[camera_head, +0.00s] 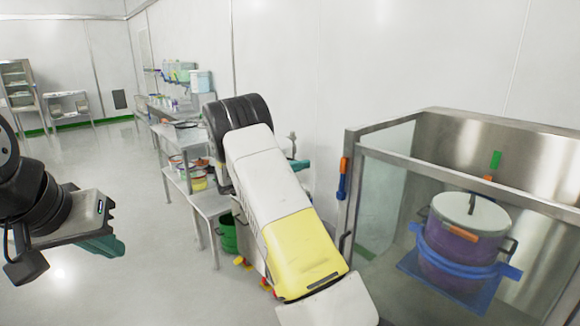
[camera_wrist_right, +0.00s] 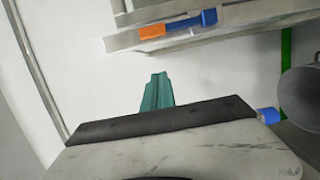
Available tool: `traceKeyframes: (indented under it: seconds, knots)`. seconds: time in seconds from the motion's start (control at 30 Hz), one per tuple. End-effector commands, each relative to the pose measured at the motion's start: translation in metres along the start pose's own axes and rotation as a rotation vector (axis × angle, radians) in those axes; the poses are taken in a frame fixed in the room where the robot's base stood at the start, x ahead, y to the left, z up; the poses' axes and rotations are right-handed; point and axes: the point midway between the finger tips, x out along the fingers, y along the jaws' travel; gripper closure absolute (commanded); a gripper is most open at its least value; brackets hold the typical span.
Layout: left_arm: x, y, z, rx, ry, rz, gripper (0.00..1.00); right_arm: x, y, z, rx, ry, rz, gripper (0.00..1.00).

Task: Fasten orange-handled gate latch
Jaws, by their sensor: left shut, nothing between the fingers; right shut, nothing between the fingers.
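The gate latch has an orange handle (camera_head: 344,163) and a blue part (camera_head: 341,187) below it, upright on the metal corner post of a glass-sided enclosure (camera_head: 350,215). In the right wrist view the orange handle (camera_wrist_right: 152,31) and blue part (camera_wrist_right: 185,23) lie along a metal bar at the top. My right gripper (camera_wrist_right: 157,92) is shut and empty, its teal fingers apart from the latch. In the head view its teal tip (camera_head: 301,165) shows past my arm, left of the latch. My left gripper (camera_head: 106,247) is shut and empty at far left, away from the enclosure.
Inside the enclosure stands a purple vessel (camera_head: 450,258) with a white lid and blue ring. Shelving carts (camera_head: 207,202) with containers line the wall behind my right arm. A green bucket (camera_head: 228,234) is on the floor. Open floor lies at the left.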

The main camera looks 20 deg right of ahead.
Motion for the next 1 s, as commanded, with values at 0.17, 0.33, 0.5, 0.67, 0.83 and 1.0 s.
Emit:
traceKeyframes:
  seconds: [0.17,0.33,0.5,0.67,0.83,1.0]
  knots:
    - [0.0,0.0,0.0,0.0,0.0,0.0,1.0,0.04,0.0,0.002,0.001,-0.006,0.0,1.0]
    - [0.0,0.0,0.0,0.0,0.0,0.0,1.0,0.076,0.0,0.001,0.001,-0.005,0.0,1.0]
    - [0.0,0.0,0.0,0.0,0.0,0.0,1.0,0.085,0.001,0.022,-0.001,-0.001,-0.001,1.0]
    - [0.0,0.0,0.0,0.0,0.0,0.0,1.0,0.088,0.001,0.036,0.001,-0.001,0.0,1.0]
    - [0.0,0.0,0.0,0.0,0.0,0.0,1.0,0.088,0.0,0.039,0.001,0.0,0.0,1.0]
    - [0.0,0.0,0.0,0.0,0.0,0.0,1.0,0.088,0.0,0.039,0.001,0.0,0.0,1.0]
